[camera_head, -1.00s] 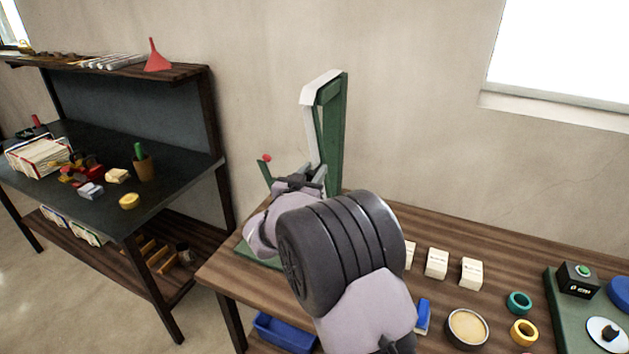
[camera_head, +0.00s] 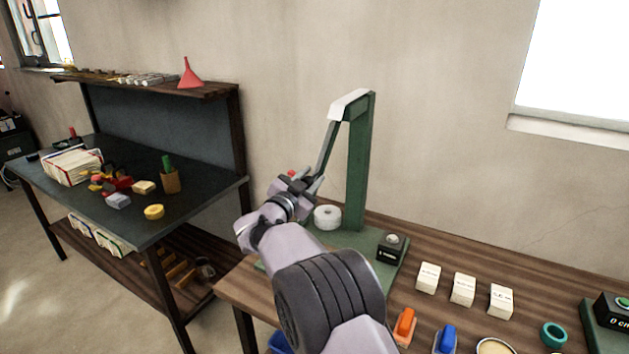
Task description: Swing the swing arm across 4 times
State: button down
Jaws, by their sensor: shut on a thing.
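A green stand (camera_head: 357,170) with a white-edged top rises from a green base plate (camera_head: 343,240) on the wooden bench. A thin swing arm (camera_head: 327,150) hangs from its top and slants down to the left. My gripper (camera_head: 308,186) is at the lower end of the swing arm and is shut on it; the fingers partly hide the grasp. A bit of red (camera_head: 292,173) shows by the gripper. A white ring-shaped piece (camera_head: 327,217) sits on the base, right of my wrist. A small black box with a round button (camera_head: 391,248) sits at the base's right side.
White labelled blocks (camera_head: 463,290), an orange-handled tool (camera_head: 404,326), a blue-handled tool (camera_head: 445,338) and a teal ring (camera_head: 553,335) lie on the bench to the right. A dark table (camera_head: 110,222) with small items stands to the left. The wall is behind.

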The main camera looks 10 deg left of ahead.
jog(key=shift+a+r, duration=0.15)
jog(key=shift+r, duration=0.05)
jog(key=c, duration=1.1)
grip_release()
jog(key=shift+a+f, duration=0.1)
jog(key=shift+a, duration=0.05)
jog(key=p+v, duration=0.3)
jog(key=v, duration=1.4)
jog(key=shift+s, duration=0.15)
jog(key=shift+f, duration=0.1)
